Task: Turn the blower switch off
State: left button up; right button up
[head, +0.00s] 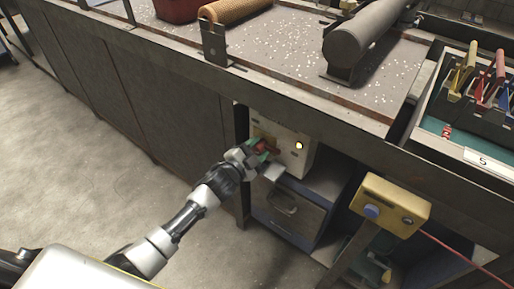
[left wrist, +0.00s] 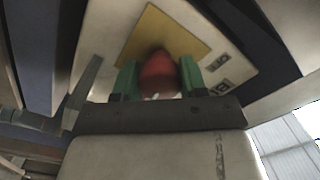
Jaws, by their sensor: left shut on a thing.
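The blower switch is a red knob (left wrist: 158,74) on a yellow plate (left wrist: 186,36), seen close up in the left wrist view. It sits on the front of a cream switch box (head: 299,163) under the bench in the head view. A small lamp (head: 299,146) glows on the box, right of the knob. My left gripper (head: 264,150) is at the box front, its green-padded fingers shut on the red knob; they also show in the left wrist view (left wrist: 158,80). The fingers hide the knob's sides. My right gripper is not in view.
A yellow box (head: 391,204) with a blue button stands on a post to the right. A blue-grey drawer unit (head: 288,210) is below the switch box. The bench (head: 275,50) overhangs from above. Open floor (head: 70,150) lies to the left.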

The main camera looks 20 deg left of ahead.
pick_arm(q)
jog(key=n+p, duration=0.2)
jog(key=n, duration=0.1)
jog(key=shift+r, duration=0.15)
jog(key=n+p, duration=0.2)
jog(key=n, duration=0.3)
jog(key=shift+n+p, duration=0.35)
jog(key=shift+n, duration=0.55)
jog(key=n, duration=0.2)
jog(key=shift+n, duration=0.4)
jog(key=n, duration=0.4)
jog(key=shift+n, duration=0.3)
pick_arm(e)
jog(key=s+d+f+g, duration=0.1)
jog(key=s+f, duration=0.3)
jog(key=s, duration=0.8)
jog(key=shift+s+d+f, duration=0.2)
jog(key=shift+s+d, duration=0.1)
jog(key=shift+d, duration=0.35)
pick_arm(q)
jog(key=shift+o, duration=0.2)
jog(key=shift+a+n, duration=0.1)
jog(key=shift+n, duration=0.3)
jog(key=o, duration=0.9)
